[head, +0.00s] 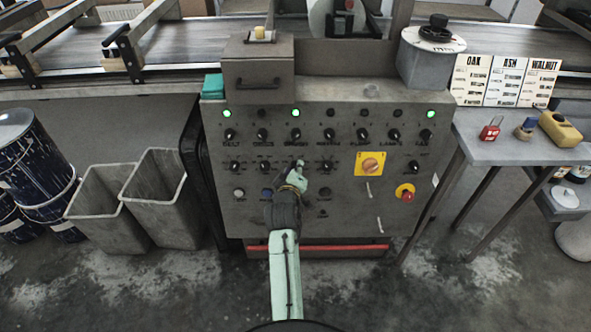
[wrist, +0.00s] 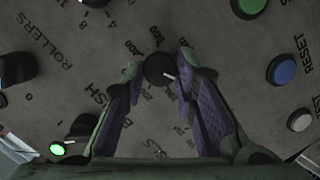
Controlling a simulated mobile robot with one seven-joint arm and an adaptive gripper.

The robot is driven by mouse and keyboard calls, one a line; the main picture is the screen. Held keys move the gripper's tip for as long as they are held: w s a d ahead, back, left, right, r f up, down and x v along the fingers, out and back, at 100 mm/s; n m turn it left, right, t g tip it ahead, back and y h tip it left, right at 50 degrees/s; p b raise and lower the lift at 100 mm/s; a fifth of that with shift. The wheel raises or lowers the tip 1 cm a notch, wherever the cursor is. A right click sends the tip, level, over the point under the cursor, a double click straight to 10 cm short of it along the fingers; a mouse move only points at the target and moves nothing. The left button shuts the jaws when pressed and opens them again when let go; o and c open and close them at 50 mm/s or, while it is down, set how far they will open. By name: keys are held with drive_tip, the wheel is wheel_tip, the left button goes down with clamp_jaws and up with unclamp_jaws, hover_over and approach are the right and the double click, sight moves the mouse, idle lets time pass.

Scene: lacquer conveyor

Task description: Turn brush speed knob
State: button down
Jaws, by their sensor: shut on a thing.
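The control panel (head: 345,110) is a grey metal cabinet front with rows of black knobs and labels. My gripper (head: 297,178) reaches up to the lower row of the panel, and it hides the knob there in the head view. In the wrist view, my gripper (wrist: 159,68) has its two purple-padded fingertips closed on either side of a round black knob (wrist: 158,70). A white pointer line on the knob points to the right in that view. Dial numbers surround the knob, and a partly hidden label ending in "SH" lies beside the left finger.
A yellow plate with an orange rotary switch (head: 371,165) and a red emergency button (head: 406,194) sit to the right. Blue (wrist: 281,69) and white (wrist: 300,120) buttons lie near the right finger. Grey bins (head: 152,195) stand left, a side table (head: 500,145) right.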

drive_tip(key=shift+n, duration=0.8)
drive_tip(key=c, duration=1.3)
unclamp_jaws()
drive_tip(key=v, duration=1.2)
drive_tip(key=shift+a+f, duration=0.15)
